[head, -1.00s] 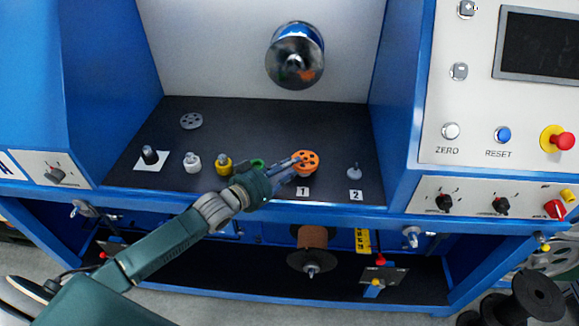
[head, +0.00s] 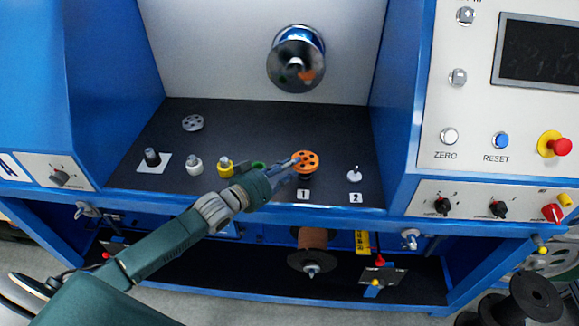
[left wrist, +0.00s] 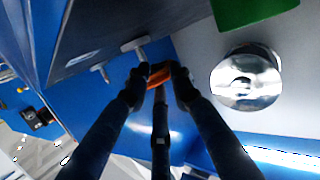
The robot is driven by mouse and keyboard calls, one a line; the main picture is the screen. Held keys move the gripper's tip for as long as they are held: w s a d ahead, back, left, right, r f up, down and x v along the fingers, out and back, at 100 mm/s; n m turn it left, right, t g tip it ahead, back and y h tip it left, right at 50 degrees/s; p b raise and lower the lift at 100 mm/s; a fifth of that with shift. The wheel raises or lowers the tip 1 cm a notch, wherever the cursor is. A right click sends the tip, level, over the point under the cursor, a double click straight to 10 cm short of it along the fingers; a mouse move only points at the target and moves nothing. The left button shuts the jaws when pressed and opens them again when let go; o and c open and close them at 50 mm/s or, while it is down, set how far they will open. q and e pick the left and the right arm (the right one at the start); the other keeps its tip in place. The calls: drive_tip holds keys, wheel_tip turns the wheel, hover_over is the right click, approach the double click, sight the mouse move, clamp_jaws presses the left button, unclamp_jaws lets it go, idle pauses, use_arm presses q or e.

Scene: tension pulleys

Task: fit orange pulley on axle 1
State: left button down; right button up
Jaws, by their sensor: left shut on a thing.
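The orange pulley (head: 306,158), a disc with several holes, is at the tip of my left gripper (head: 297,164), above the label 1 (head: 303,194). In the left wrist view the fingers of the left gripper (left wrist: 157,88) are closed on the orange pulley (left wrist: 158,76), which shows edge-on. Axle 1 is hidden under the pulley in the head view, so I cannot tell whether the pulley touches it. My right gripper is not in view.
Axle 2 (head: 354,174) stands bare to the right, behind its label 2 (head: 355,197). Left of the gripper are a green part (head: 258,166), a yellow part (head: 225,168), a white part (head: 194,165) and a black post (head: 152,157). A grey pulley (head: 192,122) lies farther back.

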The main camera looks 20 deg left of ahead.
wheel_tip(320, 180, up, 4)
drive_tip(key=p, duration=0.4)
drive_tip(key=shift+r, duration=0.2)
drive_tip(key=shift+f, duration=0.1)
idle(0.3)
